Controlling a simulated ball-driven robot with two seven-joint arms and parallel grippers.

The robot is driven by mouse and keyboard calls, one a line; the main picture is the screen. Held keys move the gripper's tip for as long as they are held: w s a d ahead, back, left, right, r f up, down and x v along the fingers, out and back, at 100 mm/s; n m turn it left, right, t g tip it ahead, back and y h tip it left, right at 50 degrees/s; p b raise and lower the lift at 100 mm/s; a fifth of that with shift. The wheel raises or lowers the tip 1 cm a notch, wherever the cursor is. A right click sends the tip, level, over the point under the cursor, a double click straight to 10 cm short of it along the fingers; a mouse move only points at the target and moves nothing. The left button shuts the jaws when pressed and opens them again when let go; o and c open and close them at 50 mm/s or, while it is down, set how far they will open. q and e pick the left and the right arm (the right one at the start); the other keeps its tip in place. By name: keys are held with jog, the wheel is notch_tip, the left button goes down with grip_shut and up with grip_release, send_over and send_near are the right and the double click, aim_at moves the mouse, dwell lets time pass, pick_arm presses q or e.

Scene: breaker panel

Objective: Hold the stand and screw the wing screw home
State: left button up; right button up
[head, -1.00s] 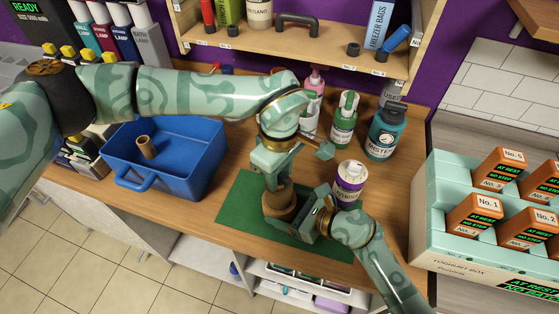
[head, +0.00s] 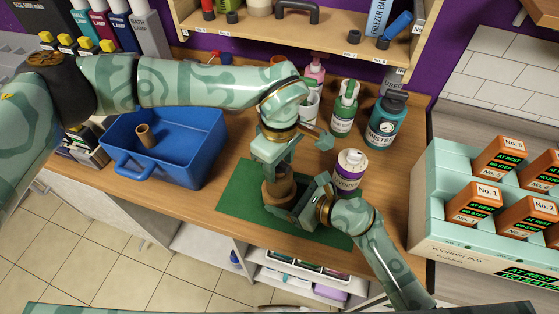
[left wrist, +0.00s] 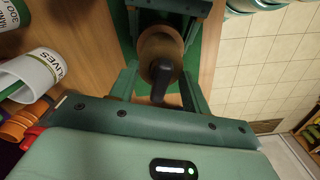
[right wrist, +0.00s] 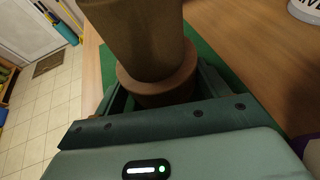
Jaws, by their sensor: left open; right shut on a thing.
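The stand (head: 279,188) is a brown upright cylinder with a wider ring at its foot, on a green mat (head: 236,196). My right gripper (right wrist: 158,95) is shut on its lower part; in the head view this gripper (head: 292,208) reaches in from the lower right. The dark wing screw (left wrist: 163,72) sits on top of the stand in the left wrist view. My left gripper (left wrist: 160,88) is open, pointing down from above, with a finger on each side of the screw. In the head view the left gripper (head: 272,160) hides the screw.
A blue bin (head: 185,165) with a brown cylinder (head: 145,135) in it stands left of the mat. A white and purple bottle (head: 349,170) stands close to the right gripper. Green (head: 344,112) and teal (head: 387,122) bottles stand behind. A box of orange cartons (head: 430,215) is at right.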

pick_arm(q)
jog(key=shift+r, duration=3.15)
jog(key=shift+c, duration=1.4)
jog(key=shift+r, duration=0.3)
jog(key=shift+f, duration=3.5)
jog(key=shift+c, duration=0.3)
grip_shut()
jog(key=shift+o, duration=1.7)
grip_release()
